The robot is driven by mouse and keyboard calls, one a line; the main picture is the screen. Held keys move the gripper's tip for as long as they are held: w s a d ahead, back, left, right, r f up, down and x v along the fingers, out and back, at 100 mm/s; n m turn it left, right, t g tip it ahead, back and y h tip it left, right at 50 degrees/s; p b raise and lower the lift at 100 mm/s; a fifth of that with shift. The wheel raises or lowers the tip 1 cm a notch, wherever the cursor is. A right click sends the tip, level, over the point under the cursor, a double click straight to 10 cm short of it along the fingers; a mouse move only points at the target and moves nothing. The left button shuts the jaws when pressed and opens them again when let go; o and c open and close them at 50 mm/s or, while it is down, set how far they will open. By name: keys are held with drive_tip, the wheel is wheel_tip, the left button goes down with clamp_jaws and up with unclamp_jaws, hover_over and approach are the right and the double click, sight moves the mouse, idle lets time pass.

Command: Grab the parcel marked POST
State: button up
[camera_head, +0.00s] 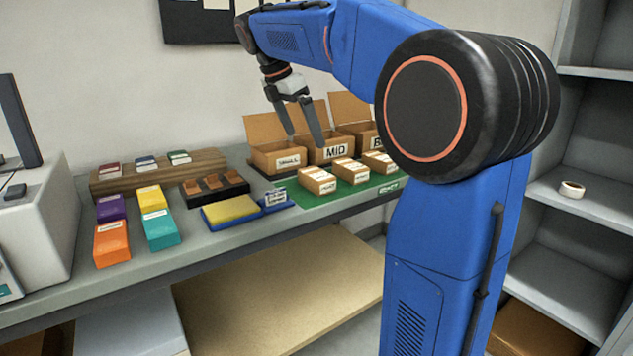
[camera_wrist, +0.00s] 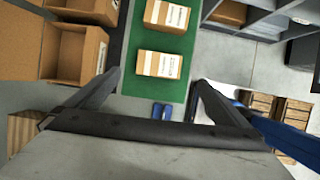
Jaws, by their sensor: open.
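Three small cardboard parcels with white labels stand in a row on a green mat (camera_head: 330,197): a left one (camera_head: 317,183), a middle one (camera_head: 351,171) and a right one (camera_head: 379,162). Their label print is too small to read, so I cannot tell which is POST. In the wrist view, two parcels show on the mat, a nearer one (camera_wrist: 159,64) and a farther one (camera_wrist: 166,15). My gripper (camera_head: 306,142) is open and empty, above the bench near the left parcel. In the wrist view its fingers (camera_wrist: 155,82) are spread wide, with nothing between them.
Open cartons marked SMALL (camera_head: 288,160) and MID (camera_head: 336,152) stand behind the parcels, with a third carton (camera_head: 368,138) partly hidden by my arm. A yellow sponge (camera_head: 231,209) and coloured boxes (camera_head: 160,230) lie left. Grey shelves (camera_head: 590,205) stand right.

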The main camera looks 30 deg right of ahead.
approach(316, 173)
drive_tip(key=x, duration=0.5)
drive_tip(key=shift+s+d, duration=0.1)
drive_tip(key=shift+d, duration=0.35)
drive_tip(key=shift+a+x, duration=0.2)
drive_tip(key=shift+x, duration=1.1)
drive_tip(key=shift+a+x, duration=0.25)
drive_tip(key=shift+x, duration=1.05)
drive_tip(key=shift+f, duration=0.2)
drive_tip(key=c, duration=1.1)
